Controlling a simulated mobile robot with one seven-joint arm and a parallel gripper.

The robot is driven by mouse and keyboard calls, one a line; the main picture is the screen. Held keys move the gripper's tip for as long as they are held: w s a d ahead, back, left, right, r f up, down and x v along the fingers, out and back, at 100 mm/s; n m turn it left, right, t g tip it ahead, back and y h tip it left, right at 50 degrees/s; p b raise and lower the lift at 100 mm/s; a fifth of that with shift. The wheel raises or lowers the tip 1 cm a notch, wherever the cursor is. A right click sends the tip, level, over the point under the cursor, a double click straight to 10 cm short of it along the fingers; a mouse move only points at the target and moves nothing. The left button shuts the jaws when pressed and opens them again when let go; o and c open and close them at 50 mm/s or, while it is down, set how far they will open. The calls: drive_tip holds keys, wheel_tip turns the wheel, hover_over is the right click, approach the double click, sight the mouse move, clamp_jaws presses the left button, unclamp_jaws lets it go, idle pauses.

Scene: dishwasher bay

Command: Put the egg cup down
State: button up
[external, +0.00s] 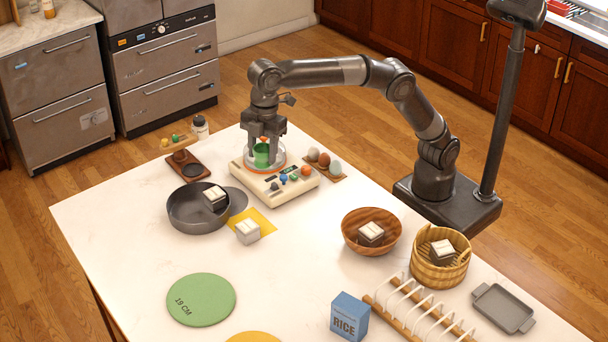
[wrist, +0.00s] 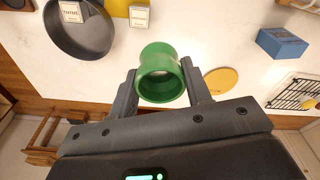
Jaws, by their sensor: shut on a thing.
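The green egg cup (external: 261,158) is between the fingers of my gripper (external: 263,149), which points down over the cream kitchen scale (external: 272,190). In the wrist view the egg cup (wrist: 160,78) shows as a green ring-like cup with its open mouth facing the camera. My gripper (wrist: 160,70) is shut on it, one finger on each side. In the external view the cup is over the scale's round, orange-rimmed dish (external: 281,168). I cannot tell whether its base touches the dish. The fingers partly hide the cup.
An egg holder (external: 336,175) with several eggs stands close right of the scale. A dark pan (external: 185,210) is to its left, with a small labelled block inside.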

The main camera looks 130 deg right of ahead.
drive_tip(key=w+a+n, duration=0.1)
drive_tip(key=w+a, duration=0.1)
drive_tip(key=a, duration=1.2)
drive_tip(key=n, duration=0.1)
hover_over(342, 299)
drive_tip(key=shift+y, duration=0.3)
drive_tip(key=f, duration=1.2)
drive_tip(key=shift+s+d+f, duration=0.2)
drive_tip(key=shift+s+f, duration=0.1)
drive_tip(key=shift+f, duration=2.1)
drive_tip(key=shift+f, duration=0.1)
drive_tip(key=o, duration=1)
